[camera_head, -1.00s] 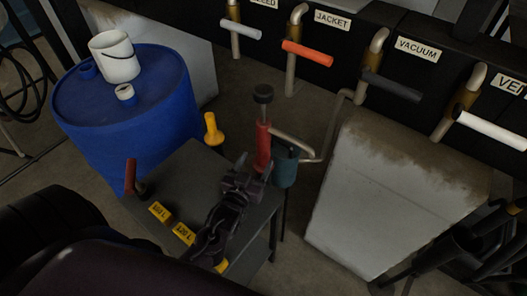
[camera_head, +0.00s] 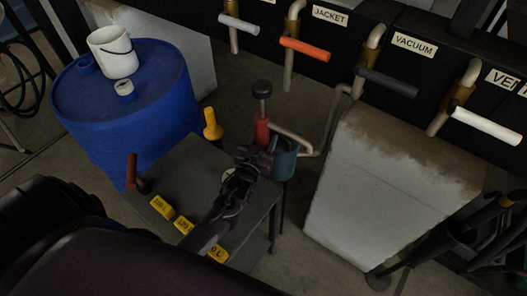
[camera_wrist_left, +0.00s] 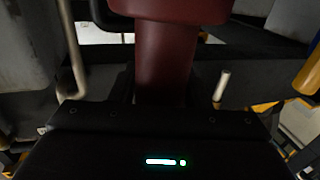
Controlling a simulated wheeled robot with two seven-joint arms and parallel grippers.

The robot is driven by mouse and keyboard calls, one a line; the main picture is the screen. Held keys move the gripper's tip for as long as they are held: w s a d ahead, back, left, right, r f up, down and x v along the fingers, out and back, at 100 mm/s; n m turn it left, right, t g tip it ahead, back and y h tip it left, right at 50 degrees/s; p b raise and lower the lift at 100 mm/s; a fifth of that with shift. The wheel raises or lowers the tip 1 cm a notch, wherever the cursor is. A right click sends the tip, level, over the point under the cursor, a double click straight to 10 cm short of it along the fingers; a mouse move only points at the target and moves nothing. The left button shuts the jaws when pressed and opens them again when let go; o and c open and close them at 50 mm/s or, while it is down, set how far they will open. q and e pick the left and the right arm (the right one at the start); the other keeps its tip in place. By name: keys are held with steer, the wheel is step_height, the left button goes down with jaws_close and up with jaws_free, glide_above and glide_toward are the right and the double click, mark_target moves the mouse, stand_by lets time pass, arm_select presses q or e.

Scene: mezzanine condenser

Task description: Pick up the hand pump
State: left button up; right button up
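The hand pump (camera_head: 262,131) has a red upright body and a black knob on top. It stands at the far edge of the dark grey table. My left gripper (camera_head: 255,158) is just in front of it, and its fingers hide the pump's lower body. In the left wrist view the red pump body (camera_wrist_left: 165,60) fills the middle, close up, with dark finger parts on both sides. The fingers look spread, and I cannot tell whether they touch it. My right gripper is not in view.
The table (camera_head: 190,165) holds yellow labelled blocks (camera_head: 162,207) and a red-handled item (camera_head: 132,172). A yellow object (camera_head: 212,124) stands beyond it. A teal cylinder (camera_head: 284,158) and pipe sit right of the pump. A blue drum (camera_head: 120,120) and pale block (camera_head: 385,190) flank the area.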

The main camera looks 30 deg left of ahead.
arm_select(q)
jaws_close()
steer(key=shift+r, duration=0.1)
steer(key=shift+r, duration=0.1)
step_height(320, 180, up, 28)
steer(key=shift+f+b, duration=0.1)
steer(key=shift+b, duration=0.4)
stand_by(0.3)
stand_by(0.3)
